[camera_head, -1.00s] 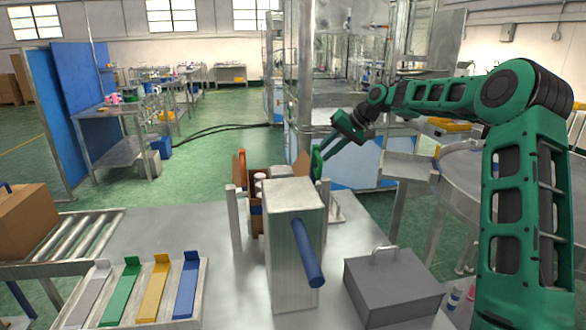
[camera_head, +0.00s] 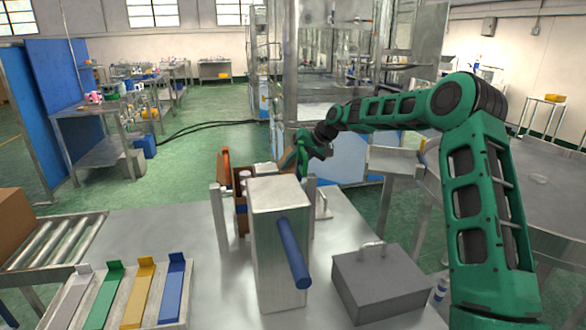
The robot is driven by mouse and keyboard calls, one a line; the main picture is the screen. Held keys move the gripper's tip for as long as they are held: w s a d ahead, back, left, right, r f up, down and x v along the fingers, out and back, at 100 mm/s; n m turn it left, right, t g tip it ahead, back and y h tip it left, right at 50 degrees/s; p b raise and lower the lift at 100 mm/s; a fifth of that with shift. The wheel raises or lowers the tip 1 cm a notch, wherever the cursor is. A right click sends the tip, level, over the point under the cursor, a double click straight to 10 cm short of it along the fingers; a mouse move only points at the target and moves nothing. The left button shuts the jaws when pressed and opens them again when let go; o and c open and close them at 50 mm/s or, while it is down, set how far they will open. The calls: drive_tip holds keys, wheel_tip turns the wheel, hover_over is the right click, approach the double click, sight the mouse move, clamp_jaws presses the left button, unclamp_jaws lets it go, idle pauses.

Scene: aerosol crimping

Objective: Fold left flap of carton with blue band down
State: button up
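The brown carton (camera_head: 240,221) stands on the metal table, mostly hidden behind a grey metal block. A small blue patch, perhaps its band, shows on its near side. Its left flap (camera_head: 225,164) stands up, orange-brown, with nothing touching it. A right-hand flap (camera_head: 288,159) leans inward over the carton. White-topped cans show inside the carton. My gripper (camera_head: 301,155) is at the right side of the carton, against or very close to the right-hand flap. Its fingers are small and overlap the background, so their opening is unclear.
The tall metal block (camera_head: 278,235) with a blue handle (camera_head: 293,253) stands before the carton. Metal posts (camera_head: 219,220) flank it. A grey lidded box (camera_head: 380,283) is at right, coloured strips on a tray (camera_head: 198,292) at front left, and a roller conveyor (camera_head: 50,245) at far left.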

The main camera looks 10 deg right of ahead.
clamp_jaws()
drive_tip(key=shift+d, duration=0.1)
idle(1.2)
drive_tip(key=shift+d, duration=0.4)
drive_tip(key=shift+a, duration=0.2)
